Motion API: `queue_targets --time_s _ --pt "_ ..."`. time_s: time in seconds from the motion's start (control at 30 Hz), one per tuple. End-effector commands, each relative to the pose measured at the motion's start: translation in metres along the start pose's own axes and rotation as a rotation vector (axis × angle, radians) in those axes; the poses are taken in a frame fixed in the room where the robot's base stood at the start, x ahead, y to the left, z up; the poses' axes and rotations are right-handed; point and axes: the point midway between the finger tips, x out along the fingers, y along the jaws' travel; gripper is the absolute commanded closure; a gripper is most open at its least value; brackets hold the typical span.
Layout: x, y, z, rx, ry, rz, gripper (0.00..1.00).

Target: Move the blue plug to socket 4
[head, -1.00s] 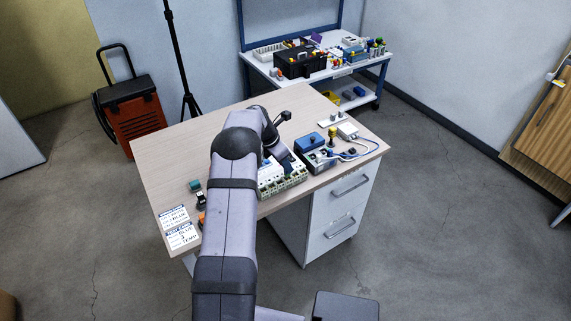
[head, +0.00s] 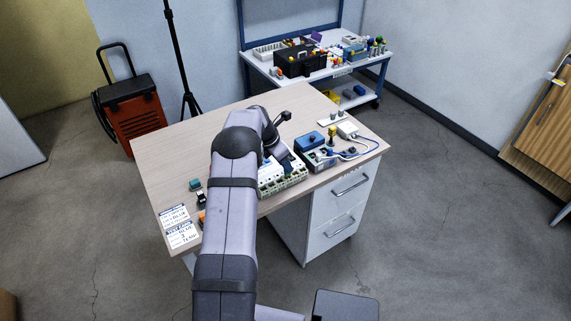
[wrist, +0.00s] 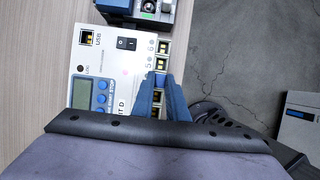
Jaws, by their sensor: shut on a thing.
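The white unit (wrist: 105,62) with a blue-framed display and a black switch fills the left of the wrist view. Its sockets run in a column along its right edge, with the labels 6 and 5 readable. In the head view the unit (head: 292,182) stands at the desk's front edge, partly behind my arm. My gripper (wrist: 160,82) is over this column, just below the socket (wrist: 161,64) beside label 5. It is shut on a small blue piece, the blue plug (wrist: 160,78), mostly hidden between the fingers. I cannot tell whether the plug is seated.
A blue-topped device (head: 311,142) with cables stands right of the unit, close by. Label cards (head: 181,234) and a small green block (head: 195,184) lie on the left of the desk (head: 180,150). The back left of the desk is clear.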

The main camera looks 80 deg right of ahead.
Motion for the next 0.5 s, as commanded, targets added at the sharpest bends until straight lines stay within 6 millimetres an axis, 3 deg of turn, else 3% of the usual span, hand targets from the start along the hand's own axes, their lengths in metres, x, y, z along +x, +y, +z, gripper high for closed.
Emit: queue_targets --time_s 0.5 --pt "0.0058 0.0002 -0.0023 0.000 0.000 0.000 1.00"
